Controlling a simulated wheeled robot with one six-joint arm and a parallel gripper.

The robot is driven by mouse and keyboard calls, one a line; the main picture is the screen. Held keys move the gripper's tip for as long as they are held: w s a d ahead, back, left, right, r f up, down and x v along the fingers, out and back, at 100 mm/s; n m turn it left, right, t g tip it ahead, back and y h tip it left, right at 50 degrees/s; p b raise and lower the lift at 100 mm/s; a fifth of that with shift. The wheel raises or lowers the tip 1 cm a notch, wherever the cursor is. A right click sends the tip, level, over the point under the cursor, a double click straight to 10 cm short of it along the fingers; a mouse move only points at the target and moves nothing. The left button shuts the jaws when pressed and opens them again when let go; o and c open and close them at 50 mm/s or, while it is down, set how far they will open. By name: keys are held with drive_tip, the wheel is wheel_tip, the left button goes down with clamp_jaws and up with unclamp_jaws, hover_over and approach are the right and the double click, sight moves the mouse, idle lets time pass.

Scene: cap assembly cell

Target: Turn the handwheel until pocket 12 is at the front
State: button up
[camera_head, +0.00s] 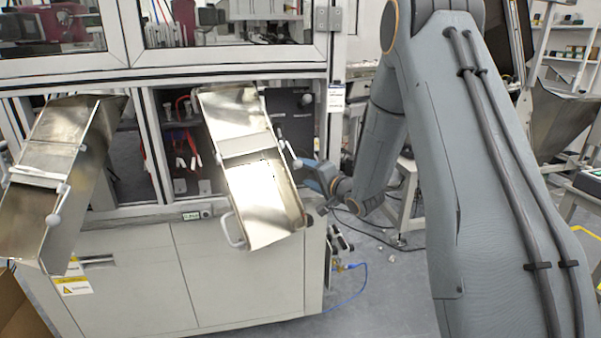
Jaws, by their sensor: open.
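I cannot make out the handwheel or any numbered pocket in this view. My arm reaches down from the top right to the right side of the machine cabinet (250,270). My gripper (314,186) is at the arm's end, close to the right edge of the right metal chute (262,190). It is small and partly hidden, with nothing visible held in it. Whether it touches anything there cannot be told.
A second metal chute (62,165) hangs at the left. A dark panel with a round knob (306,99) sits behind the right chute. Cables and fittings (343,245) stick out from the cabinet's lower right side. Grey floor (390,290) is open to the right.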

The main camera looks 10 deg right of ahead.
drive_tip(key=shift+v, duration=2)
